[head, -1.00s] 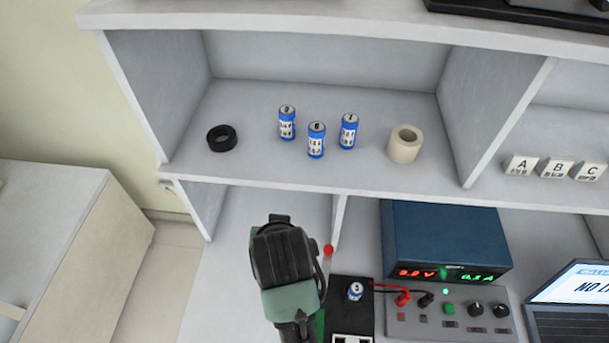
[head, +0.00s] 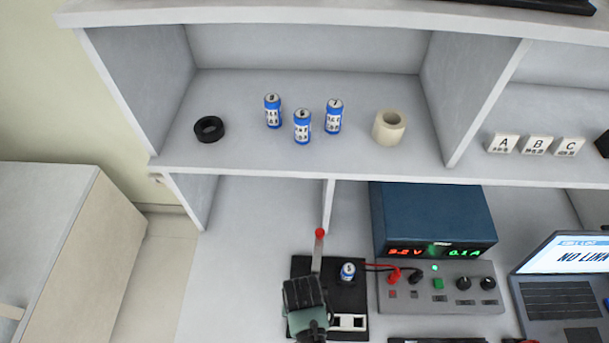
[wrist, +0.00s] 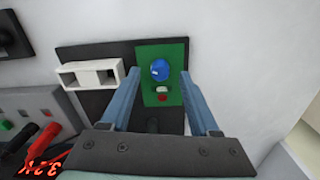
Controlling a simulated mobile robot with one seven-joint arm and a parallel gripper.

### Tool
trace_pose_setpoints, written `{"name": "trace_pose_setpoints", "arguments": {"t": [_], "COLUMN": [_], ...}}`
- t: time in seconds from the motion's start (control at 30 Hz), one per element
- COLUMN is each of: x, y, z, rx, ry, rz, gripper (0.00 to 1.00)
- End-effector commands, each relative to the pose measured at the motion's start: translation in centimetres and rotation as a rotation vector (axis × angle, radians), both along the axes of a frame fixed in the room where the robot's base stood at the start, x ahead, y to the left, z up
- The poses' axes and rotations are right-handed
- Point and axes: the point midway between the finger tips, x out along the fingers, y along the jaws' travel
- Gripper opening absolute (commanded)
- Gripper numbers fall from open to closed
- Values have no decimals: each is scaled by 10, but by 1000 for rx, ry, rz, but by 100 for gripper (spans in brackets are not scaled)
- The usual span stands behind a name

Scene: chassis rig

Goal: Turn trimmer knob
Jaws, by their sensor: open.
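The trimmer knob (wrist: 158,69) is a round blue cap on a green board (wrist: 150,94) in the wrist view. A small white and red part sits just below it on the board. My gripper (wrist: 160,78) is open, with one finger on each side of the green board strip and the knob in the gap. I cannot tell whether the fingers touch the knob. In the head view my gripper (head: 305,295) is over the black base plate (head: 352,299), and its body hides the green board and the knob.
A blue can (head: 348,271) stands on the base plate beside a red-tipped rod (head: 319,240). A white socket block (head: 350,322) is in front. A power supply (head: 430,215), its control panel and a laptop (head: 560,290) stand to the right. Bench is clear left.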

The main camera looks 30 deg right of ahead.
Motion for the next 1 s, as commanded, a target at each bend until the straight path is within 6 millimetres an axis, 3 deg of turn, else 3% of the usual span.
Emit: {"name": "trace_pose_setpoints", "arguments": {"t": [0.2, 0.57, 0.9, 1.0], "x": [0, 0, 0, 0], "y": [0, 0, 0, 0], "z": [-19, -22, -22, -22], "rx": [0, 0, 0, 0], "ry": [-1, -1, -1, -1], "rz": [0, 0, 0, 0], "gripper": [62, 60, 0, 0]}}
